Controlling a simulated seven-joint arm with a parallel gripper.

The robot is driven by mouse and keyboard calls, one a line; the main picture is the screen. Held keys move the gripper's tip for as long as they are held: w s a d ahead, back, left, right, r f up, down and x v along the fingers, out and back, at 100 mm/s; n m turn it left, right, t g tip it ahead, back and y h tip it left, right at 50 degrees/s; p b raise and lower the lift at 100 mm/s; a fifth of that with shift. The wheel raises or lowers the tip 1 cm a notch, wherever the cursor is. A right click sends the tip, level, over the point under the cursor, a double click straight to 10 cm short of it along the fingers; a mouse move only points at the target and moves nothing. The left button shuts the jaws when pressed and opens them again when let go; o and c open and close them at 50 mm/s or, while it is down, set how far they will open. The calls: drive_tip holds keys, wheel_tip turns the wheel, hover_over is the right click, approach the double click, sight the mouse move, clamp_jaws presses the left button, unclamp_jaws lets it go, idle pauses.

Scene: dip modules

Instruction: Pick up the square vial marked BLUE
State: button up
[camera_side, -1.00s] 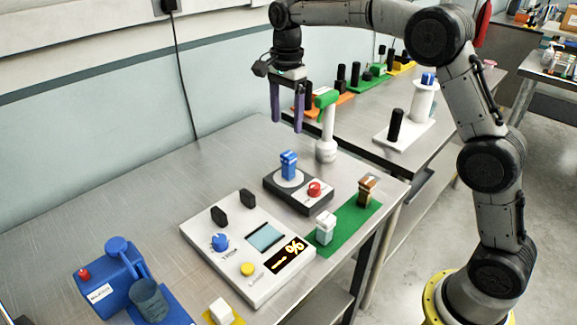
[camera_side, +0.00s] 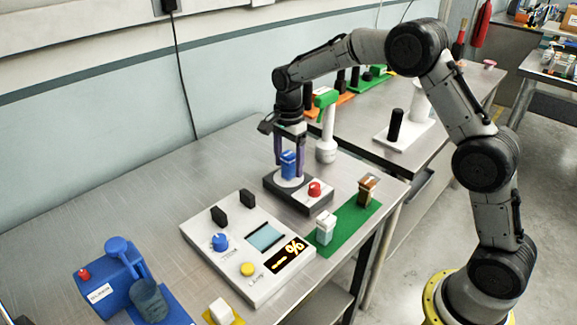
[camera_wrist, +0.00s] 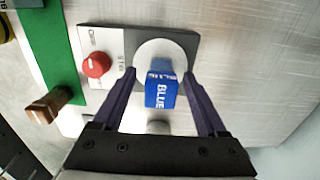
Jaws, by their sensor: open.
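The square blue vial (camera_side: 288,165) stands upright on the round pale plate of a dark grey stirrer-like device (camera_side: 286,195). In the wrist view the vial (camera_wrist: 161,92) shows the word BLUE on its top and side. My gripper (camera_side: 288,172) is lowered around the vial from above, fingers pointing down. In the wrist view my gripper (camera_wrist: 158,78) is open, with one purple finger on each side of the vial and a gap visible at both sides.
A red knob (camera_side: 314,189) sits on the device beside the plate. A white vial (camera_side: 325,228) and a brown vial (camera_side: 367,188) stand on a green mat (camera_side: 345,228). A white instrument panel (camera_side: 235,275) lies in front. A green-and-white upright tool (camera_side: 326,140) stands close behind.

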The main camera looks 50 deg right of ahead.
drive_tip(key=shift+f, duration=0.85)
drive_tip(key=shift+c, duration=0.2)
clamp_jaws()
